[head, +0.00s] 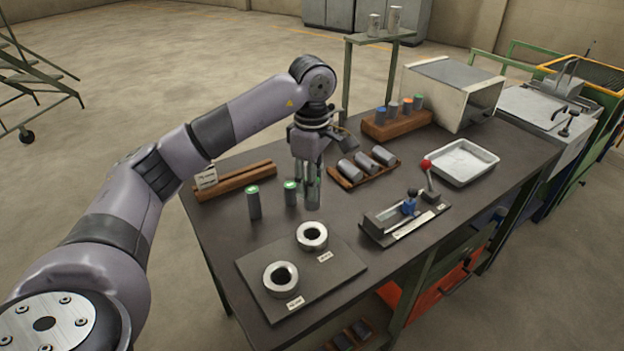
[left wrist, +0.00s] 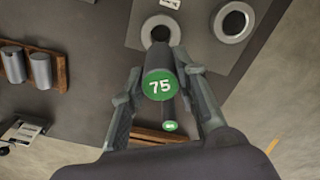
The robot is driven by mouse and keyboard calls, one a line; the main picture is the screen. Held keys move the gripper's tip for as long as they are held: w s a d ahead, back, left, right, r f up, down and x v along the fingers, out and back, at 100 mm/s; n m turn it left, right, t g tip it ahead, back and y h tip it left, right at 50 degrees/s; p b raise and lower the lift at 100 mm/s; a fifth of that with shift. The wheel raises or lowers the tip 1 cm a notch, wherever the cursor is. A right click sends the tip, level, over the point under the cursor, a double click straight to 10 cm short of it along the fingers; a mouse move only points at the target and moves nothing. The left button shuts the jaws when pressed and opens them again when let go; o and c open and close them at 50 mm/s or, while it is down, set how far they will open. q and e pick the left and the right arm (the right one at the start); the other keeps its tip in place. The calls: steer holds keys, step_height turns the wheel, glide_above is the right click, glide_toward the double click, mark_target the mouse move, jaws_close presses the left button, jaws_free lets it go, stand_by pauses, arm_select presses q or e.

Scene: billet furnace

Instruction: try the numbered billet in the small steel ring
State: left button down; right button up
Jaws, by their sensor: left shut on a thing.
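My left gripper (head: 309,178) is shut on a grey billet (head: 313,197) over the table. In the left wrist view the held billet's green top (left wrist: 160,84) reads 75, between the two fingers (left wrist: 163,98). I cannot tell whether its base touches the table. Two other green-topped billets stand to its left in the head view, one close by (head: 290,195) and one farther left (head: 254,204). Two steel rings lie on a dark plate (head: 335,272): a farther one (head: 301,238) and a nearer one (head: 271,282). Their labels are unreadable. My right gripper is out of view.
A wooden tray of lying billets (head: 333,179) is behind and right of the gripper. A blue-fitted fixture (head: 378,229) and a white tray (head: 462,174) are at the right. A wooden rack (head: 373,129) and a metal box (head: 437,103) stand behind. A wooden rail (head: 243,178) lies at the left.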

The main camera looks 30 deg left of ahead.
arm_select(q)
steer(key=shift+f+b, duration=1.2)
steer(key=shift+f, duration=0.65)
